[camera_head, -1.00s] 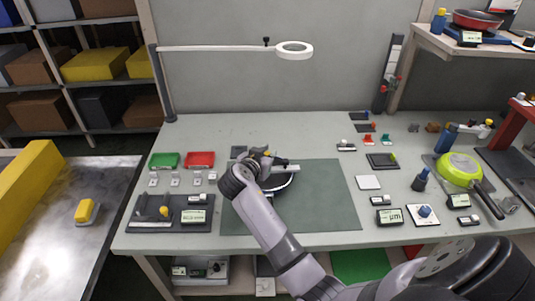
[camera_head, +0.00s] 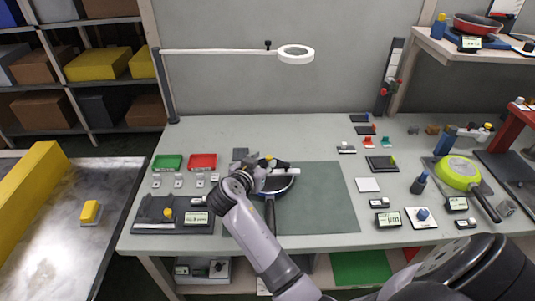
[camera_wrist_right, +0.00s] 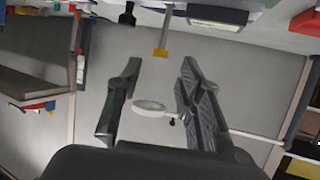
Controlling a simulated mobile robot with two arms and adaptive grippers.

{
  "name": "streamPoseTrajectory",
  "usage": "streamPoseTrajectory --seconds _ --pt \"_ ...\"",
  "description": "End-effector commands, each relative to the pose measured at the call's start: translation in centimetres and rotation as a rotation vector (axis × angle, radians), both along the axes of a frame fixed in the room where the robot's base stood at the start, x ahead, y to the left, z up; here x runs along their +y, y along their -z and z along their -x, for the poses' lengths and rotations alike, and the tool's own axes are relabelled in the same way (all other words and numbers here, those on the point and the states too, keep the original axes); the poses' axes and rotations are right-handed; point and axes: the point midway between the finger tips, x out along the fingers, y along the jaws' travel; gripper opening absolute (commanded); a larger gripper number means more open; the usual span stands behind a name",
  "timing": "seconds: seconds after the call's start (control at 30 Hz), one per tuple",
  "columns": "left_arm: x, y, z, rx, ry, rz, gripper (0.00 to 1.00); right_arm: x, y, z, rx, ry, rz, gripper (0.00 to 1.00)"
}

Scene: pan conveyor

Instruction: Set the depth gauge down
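The pan (camera_head: 284,186) rests on the green-grey mat with its dark handle towards the front. A slim pale rod with a yellow end, apparently the depth gauge (camera_wrist_right: 162,40), stands beyond my right fingertips in the wrist view, which is upside down. In the head view its yellow end (camera_head: 268,157) shows at the gripper, and a pale bar lies across the pan. My right gripper (camera_head: 266,164) is over the pan's back left; its fingers are spread with a gap between them (camera_wrist_right: 160,68). The gauge's foot is partly hidden. My left gripper is out of view.
A dark fixture tray (camera_head: 148,229) stands left of the mat (camera_head: 335,205), with green (camera_head: 167,162) and red (camera_head: 203,161) bins behind. A green pan (camera_head: 458,171) is at the right. A ring lamp (camera_head: 296,53) overhangs the bench. The mat's right side is clear.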

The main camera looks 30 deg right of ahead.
Motion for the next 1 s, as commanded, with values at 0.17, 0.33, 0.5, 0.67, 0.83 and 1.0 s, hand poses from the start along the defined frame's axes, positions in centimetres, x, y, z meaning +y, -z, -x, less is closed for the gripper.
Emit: streamPoseTrajectory --seconds 0.17,0.33,0.5,0.67,0.83,1.0 --pt "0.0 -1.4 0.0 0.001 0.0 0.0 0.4 2.7 -1.6 2.0 0.001 0.0 -0.003 0.34" --pt "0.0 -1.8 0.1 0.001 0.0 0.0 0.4 4.1 -2.2 3.0 0.001 0.001 -0.001 0.34" --pt "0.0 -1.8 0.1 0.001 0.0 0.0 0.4 4.5 -2.3 3.3 0.001 0.002 0.0 0.34" --pt "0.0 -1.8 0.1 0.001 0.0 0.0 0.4 4.5 -2.3 3.3 0.001 0.002 0.0 0.34" --pt "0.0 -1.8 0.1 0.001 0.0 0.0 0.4 4.5 -2.3 3.3 0.0 0.001 0.0 0.34" --pt "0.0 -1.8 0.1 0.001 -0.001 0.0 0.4 4.5 -2.3 3.3 0.0 0.001 0.0 0.34"
